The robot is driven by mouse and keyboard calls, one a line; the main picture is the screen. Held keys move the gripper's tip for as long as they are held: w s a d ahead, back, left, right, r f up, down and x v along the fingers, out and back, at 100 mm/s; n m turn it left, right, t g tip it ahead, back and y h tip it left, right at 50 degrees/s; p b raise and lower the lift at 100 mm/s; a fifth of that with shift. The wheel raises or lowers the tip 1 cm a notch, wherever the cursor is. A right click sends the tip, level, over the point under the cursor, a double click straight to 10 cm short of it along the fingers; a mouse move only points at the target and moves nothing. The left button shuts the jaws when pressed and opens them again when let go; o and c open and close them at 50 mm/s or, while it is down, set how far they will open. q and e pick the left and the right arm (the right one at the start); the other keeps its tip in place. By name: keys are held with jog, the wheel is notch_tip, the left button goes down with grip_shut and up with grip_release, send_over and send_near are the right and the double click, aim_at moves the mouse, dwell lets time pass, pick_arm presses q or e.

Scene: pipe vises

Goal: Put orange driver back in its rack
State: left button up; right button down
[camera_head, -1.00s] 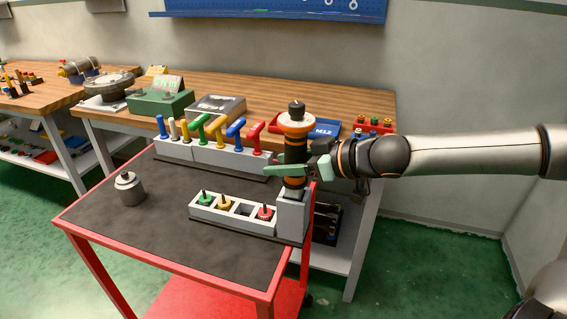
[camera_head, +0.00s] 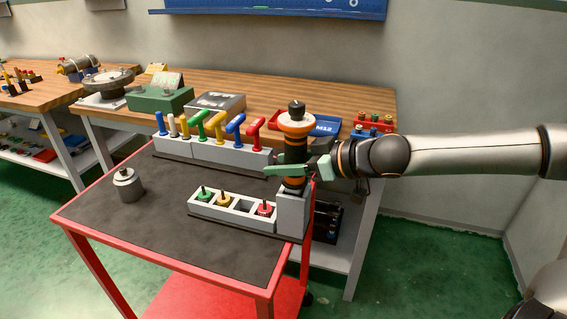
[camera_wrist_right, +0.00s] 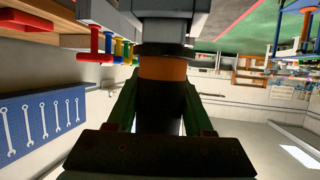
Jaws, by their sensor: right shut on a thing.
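The orange driver (camera_head: 297,121) is upright, with a black and orange body and a dark knob on top. My right gripper (camera_head: 290,171) is shut around its body from the right side. In the right wrist view, the driver (camera_wrist_right: 163,70) stands between the green fingers of the gripper (camera_wrist_right: 160,108). The driver's lower end is at the top of the tall grey block (camera_head: 293,214), its rack, on the cart. I cannot tell how deep it sits. My left gripper is out of view.
A low grey holder (camera_head: 232,223) with green, yellow and red pieces adjoins the block. Behind it, a rack (camera_head: 215,155) holds several coloured handles. A steel cylinder (camera_head: 128,186) stands left on the cart. The dark mat (camera_head: 165,222) between is clear.

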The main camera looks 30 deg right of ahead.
aim_at(305, 182)
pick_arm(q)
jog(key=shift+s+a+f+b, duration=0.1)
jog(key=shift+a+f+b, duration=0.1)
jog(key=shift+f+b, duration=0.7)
pick_arm(e)
jog(key=shift+f, duration=0.9)
dwell(0.5)
